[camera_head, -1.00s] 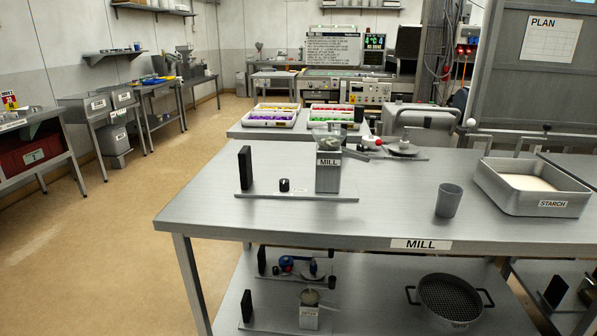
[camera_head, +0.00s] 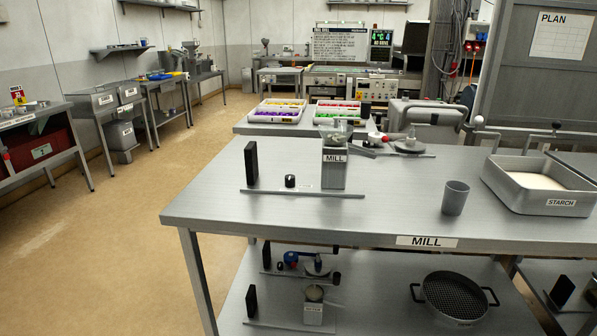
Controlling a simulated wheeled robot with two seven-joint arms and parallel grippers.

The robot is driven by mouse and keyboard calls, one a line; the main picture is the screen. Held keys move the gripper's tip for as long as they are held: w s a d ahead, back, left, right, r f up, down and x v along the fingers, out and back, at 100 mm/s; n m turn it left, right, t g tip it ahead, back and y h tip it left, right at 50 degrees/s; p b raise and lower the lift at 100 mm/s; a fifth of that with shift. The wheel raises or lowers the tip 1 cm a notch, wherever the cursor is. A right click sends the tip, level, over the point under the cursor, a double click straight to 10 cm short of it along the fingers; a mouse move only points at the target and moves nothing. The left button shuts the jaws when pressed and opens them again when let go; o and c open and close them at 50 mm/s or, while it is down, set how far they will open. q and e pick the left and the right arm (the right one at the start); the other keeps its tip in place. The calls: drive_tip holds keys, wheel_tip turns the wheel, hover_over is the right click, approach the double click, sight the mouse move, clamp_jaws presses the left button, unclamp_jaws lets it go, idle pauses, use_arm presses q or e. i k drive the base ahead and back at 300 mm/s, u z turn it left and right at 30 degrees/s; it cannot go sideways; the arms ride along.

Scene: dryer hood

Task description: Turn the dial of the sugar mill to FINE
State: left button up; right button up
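The sugar mill (camera_head: 335,170) stands on the steel table, a grey box labelled MILL with a clear hopper on top. A small black dial (camera_head: 290,181) stands on the same flat base plate (camera_head: 300,193), left of the box. An upright black block (camera_head: 251,163) is at the plate's left end. The dial's setting and marks are too small to read. Neither of my grippers is in view.
The table (camera_head: 400,215) also bears a grey cup (camera_head: 455,198) and a STARCH tray (camera_head: 535,187) at the right. Its front left is clear. The lower shelf holds similar small devices and a black sieve (camera_head: 454,296). Open floor (camera_head: 100,240) lies to the left.

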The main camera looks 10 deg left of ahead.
sight(289, 179)
drive_tip(key=z, duration=0.4)
drive_tip(key=i, duration=1.05)
drive_tip(key=z, duration=0.05)
